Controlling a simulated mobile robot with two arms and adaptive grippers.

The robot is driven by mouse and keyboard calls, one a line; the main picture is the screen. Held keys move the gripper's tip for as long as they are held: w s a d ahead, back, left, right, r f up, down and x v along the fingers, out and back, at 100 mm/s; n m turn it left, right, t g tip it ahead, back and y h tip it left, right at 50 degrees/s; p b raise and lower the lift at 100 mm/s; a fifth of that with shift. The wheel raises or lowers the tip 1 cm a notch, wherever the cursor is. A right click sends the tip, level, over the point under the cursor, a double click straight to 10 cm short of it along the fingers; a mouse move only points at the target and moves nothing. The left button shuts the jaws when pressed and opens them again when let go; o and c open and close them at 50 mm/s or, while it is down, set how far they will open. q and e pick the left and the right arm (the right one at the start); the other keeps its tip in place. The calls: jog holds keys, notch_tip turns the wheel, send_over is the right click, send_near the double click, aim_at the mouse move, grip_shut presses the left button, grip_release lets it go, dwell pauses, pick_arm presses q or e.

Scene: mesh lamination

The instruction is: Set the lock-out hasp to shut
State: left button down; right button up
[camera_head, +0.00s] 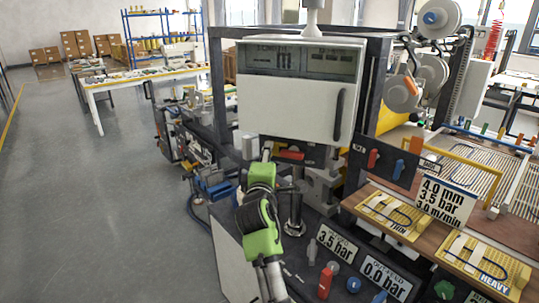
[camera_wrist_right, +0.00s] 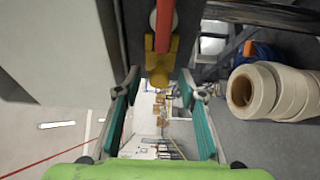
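In the right wrist view, an orange-red bar (camera_wrist_right: 165,25) ends in a yellow block (camera_wrist_right: 158,68), probably the lock-out hasp. A red handle (camera_head: 291,155) shows below the white cabinet in the head view and may be the same part. My right gripper (camera_wrist_right: 160,112) is open, with teal pads well apart. The yellow block appears in the picture between and above the fingertips; I see no contact. In the head view my green arm (camera_head: 262,238) reaches up to just below the cabinet, and the fingers there are hard to make out. My left gripper is not in view.
The white cabinet (camera_head: 295,95) with a dark handle hangs directly above the arm. Beige rolls (camera_wrist_right: 270,92) lie right of the gripper in the wrist view. A control panel with a red knob (camera_head: 326,282) and sign plates stands at front right. Open floor (camera_head: 90,200) is at left.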

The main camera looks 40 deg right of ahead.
jog(key=v, duration=0.5)
jog(key=shift+s+d, duration=0.15)
jog(key=shift+d, duration=0.05)
